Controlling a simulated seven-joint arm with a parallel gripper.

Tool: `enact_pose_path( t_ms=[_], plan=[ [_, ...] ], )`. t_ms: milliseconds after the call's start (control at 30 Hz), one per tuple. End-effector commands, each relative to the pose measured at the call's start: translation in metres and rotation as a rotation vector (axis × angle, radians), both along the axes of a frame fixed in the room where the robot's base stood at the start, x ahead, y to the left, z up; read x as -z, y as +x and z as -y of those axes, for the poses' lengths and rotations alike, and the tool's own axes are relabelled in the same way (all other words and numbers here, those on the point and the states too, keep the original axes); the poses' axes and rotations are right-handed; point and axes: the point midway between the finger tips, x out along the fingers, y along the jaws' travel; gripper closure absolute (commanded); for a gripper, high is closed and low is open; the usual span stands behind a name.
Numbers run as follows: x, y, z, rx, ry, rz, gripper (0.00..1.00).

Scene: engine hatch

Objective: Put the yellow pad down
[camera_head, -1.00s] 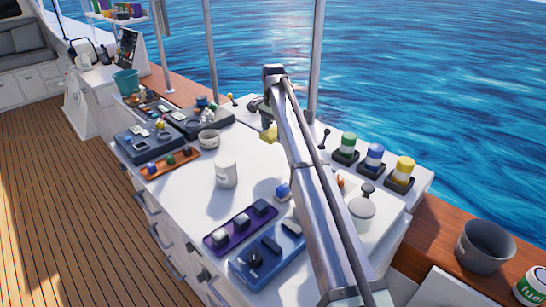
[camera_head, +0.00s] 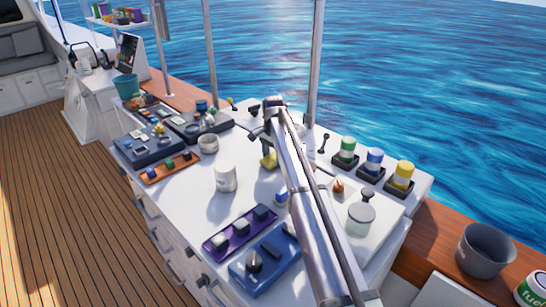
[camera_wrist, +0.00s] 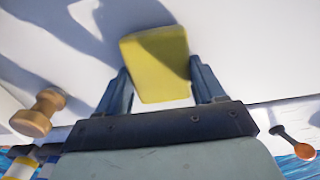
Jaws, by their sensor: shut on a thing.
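The yellow pad (camera_wrist: 156,62) is a flat block between the two fingers of my gripper (camera_wrist: 160,88) in the wrist view. My gripper is shut on it. In the head view the pad (camera_head: 269,159) shows just left of my arm, over the white worktop (camera_head: 200,195). My arm hides part of my gripper there. I cannot tell whether the pad touches the worktop. A dark shadow lies on the white surface beside it in the wrist view.
A white cup (camera_head: 225,178) stands left of the pad. A purple tray (camera_head: 240,231) and a blue tray (camera_head: 265,261) lie at the front. Green, blue and yellow canisters (camera_head: 374,161) stand at the right. The worktop between cup and pad is clear.

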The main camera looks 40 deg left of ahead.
Motion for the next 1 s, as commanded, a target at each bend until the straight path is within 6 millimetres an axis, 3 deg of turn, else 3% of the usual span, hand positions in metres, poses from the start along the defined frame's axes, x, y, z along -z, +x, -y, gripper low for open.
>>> enact_pose_path(
  t_ms=[167, 200, 467, 767, 1000],
  plan=[
    [0.003, 0.000, 0.000, 0.000, -0.001, 0.000, 0.62],
    [0.003, 0.000, 0.000, 0.000, -0.001, 0.000, 0.31],
    [0.003, 0.000, 0.000, 0.000, 0.000, 0.000, 0.06],
    [0.000, 0.000, 0.000, 0.000, 0.000, 0.000, 0.06],
    [-0.029, 0.000, -0.001, 0.000, 0.001, 0.001, 0.06]
  ],
)
